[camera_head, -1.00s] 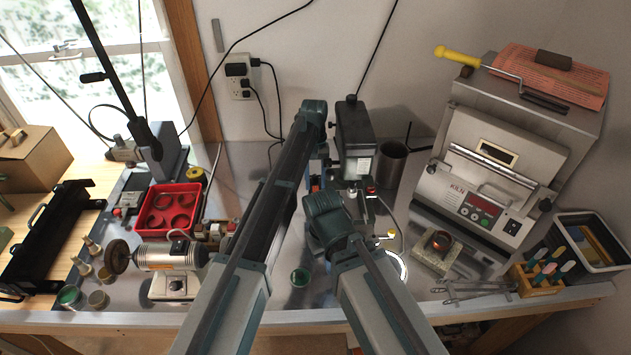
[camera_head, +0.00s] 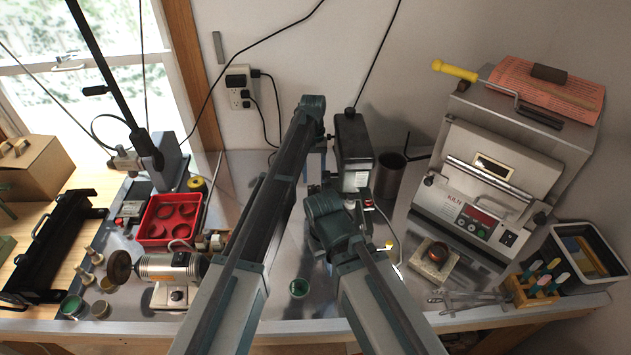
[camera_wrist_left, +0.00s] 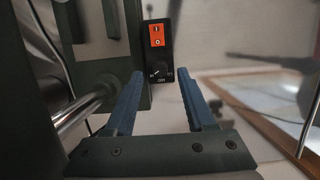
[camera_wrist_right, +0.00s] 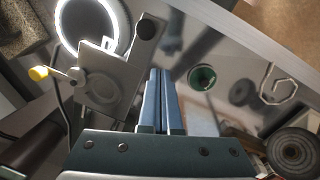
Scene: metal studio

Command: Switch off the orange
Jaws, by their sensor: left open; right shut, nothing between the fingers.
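In the left wrist view an orange rocker switch (camera_wrist_left: 157,36) sits upright on a small black panel (camera_wrist_left: 160,55), above a round dial. It has one mark above another; I cannot tell which side is pressed. My left gripper (camera_wrist_left: 162,77) is open and empty, its blue fingertips spread below the switch, one to each side of the dial. In the head view the left gripper (camera_head: 316,162) is beside a black upright unit (camera_head: 353,137); the switch cannot be made out there. My right gripper (camera_wrist_right: 160,75) is shut and empty above the bench.
A lit ring lamp (camera_wrist_right: 92,22), a yellow knob (camera_wrist_right: 39,73) and a green cup (camera_wrist_right: 202,78) are near the right gripper. The kiln (camera_head: 485,200) stands right, a red tray (camera_head: 172,220) and a motor (camera_head: 170,267) left. A dark can (camera_head: 390,178) stands beside the black unit.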

